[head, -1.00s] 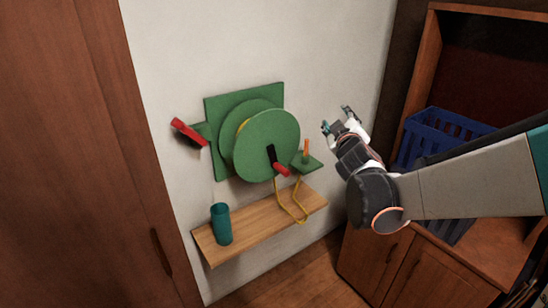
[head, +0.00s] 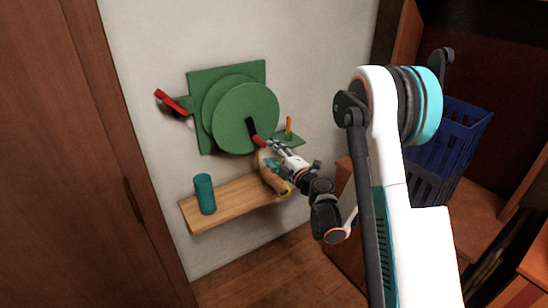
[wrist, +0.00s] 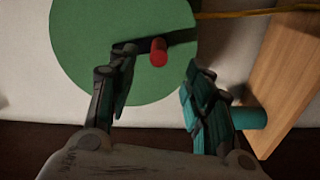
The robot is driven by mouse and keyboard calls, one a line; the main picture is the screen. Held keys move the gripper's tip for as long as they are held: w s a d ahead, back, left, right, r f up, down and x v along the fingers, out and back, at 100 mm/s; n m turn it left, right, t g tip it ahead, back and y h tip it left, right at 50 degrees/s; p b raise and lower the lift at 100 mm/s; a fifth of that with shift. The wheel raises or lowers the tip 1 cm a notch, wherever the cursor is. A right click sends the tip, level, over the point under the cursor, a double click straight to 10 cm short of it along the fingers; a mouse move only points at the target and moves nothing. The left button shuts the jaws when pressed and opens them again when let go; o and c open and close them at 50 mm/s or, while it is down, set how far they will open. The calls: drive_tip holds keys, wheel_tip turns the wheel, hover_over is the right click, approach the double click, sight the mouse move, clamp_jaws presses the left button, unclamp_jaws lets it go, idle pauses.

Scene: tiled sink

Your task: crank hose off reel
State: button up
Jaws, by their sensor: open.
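The green hose reel (head: 240,115) is mounted on a green plate (head: 228,72) on the wall. Its black crank arm (head: 251,127) points down and slightly right, ending in a red handle (head: 259,141). The red handle also shows in the wrist view (wrist: 158,52), beyond and between the finger tips. My gripper (head: 270,146) is open at the lower right of the reel, close to the handle; in the wrist view its two fingers (wrist: 158,80) are spread with nothing between them. The yellow hose (head: 264,161) hangs below the reel, partly hidden by my gripper.
A wooden shelf (head: 230,202) below the reel carries a teal cup (head: 204,194). A red lever (head: 171,102) sticks out left of the reel. An orange peg (head: 289,126) stands on a small green ledge at right. A blue crate (head: 462,130) is in the cabinet at right.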

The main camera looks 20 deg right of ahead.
sight(259, 141)
drive_tip(key=shift+x, duration=5.1)
drive_tip(key=c, duration=1)
drive_tip(key=d+r, duration=0.1)
drive_tip(key=d, duration=0.1)
drive_tip(key=w+d+r+p, duration=0.1)
drive_tip(key=d+r, duration=0.1)
drive_tip(key=shift+w+d, duration=0.15)
drive_tip(key=shift+w, duration=0.05)
drive_tip(key=r+p, duration=0.1)
drive_tip(key=d+r, duration=0.1)
drive_tip(key=r, duration=0.1)
drive_tip(key=shift+w+r+p, duration=0.15)
drive_tip(key=shift+r+p, duration=0.15)
drive_tip(key=shift+p, duration=0.05)
drive_tip(key=o, duration=1.1)
drive_tip(key=shift+f, duration=0.15)
